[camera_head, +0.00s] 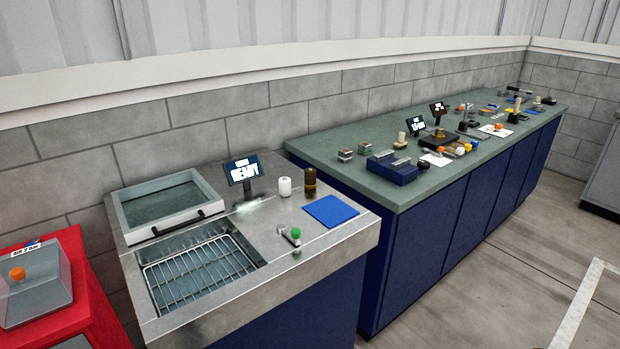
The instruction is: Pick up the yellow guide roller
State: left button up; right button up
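A small yellow item (467,147) lies on the green bench top (350,189), in a cluster beside an orange piece (460,151). It may be the yellow guide roller, but it is too small to tell its shape. A white sheet (436,160) lies just left of this cluster. Neither of my grippers shows in the head view.
A steel sink counter (318,247) with a wire rack (200,275) and a blue mat (331,210) stands nearer. A red cabinet (97,290) is at left. A blue block (391,169) and small screens occupy the bench. The floor (520,270) at right is clear.

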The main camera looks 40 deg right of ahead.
aim_at(310, 172)
jog(key=l, duration=0.45)
jog(key=k+l+u, duration=0.15)
jog(key=l, duration=0.75)
jog(key=k+l+u, duration=0.1)
jog(key=l, duration=0.35)
jog(key=k+l+u, duration=0.1)
jog(key=l, duration=0.35)
jog(key=k, duration=0.05)
